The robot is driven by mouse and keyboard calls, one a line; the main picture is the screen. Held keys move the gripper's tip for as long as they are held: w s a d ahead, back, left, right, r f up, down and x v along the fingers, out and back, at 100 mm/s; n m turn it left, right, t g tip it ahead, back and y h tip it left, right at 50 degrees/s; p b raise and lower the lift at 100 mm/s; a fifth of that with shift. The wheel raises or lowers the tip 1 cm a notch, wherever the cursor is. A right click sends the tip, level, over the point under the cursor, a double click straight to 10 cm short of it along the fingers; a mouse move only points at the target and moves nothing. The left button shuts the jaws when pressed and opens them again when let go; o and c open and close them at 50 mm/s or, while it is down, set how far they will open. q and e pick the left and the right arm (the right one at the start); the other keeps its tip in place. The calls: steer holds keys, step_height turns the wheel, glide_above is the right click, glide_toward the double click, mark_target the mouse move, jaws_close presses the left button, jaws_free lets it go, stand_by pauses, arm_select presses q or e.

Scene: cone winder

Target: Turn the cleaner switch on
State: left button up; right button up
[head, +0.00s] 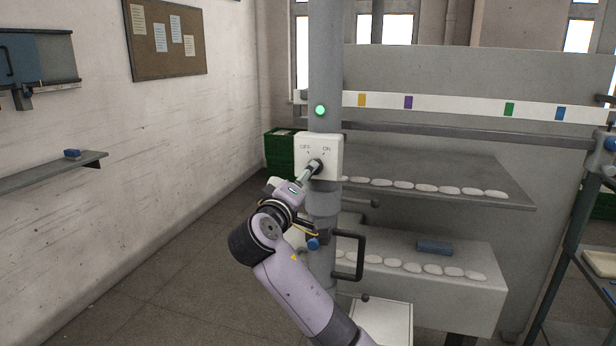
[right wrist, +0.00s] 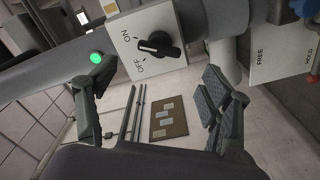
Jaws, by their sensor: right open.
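The cleaner switch is a black rotary knob (right wrist: 158,45) on a white box (head: 330,148) marked OFF and ON, fixed to a grey post. In the right wrist view, the knob's white mark faces the label side; I cannot tell surely which label it points to. My right gripper (head: 306,180) is at the box's lower left in the head view, hiding part of the knob. In the right wrist view my right gripper (right wrist: 150,88) is open, its fingers wide apart and empty, with the knob beyond them near the top. My left gripper is not in view.
A green lamp (head: 320,111) glows on the post above the box. A plate marked FREE and HOLD (right wrist: 280,55) is close by at the right in the wrist view. A black handle (head: 360,256) juts out lower on the machine. Floor (head: 180,270) at the left is clear.

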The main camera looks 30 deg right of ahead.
steer(key=shift+v, duration=1.55)
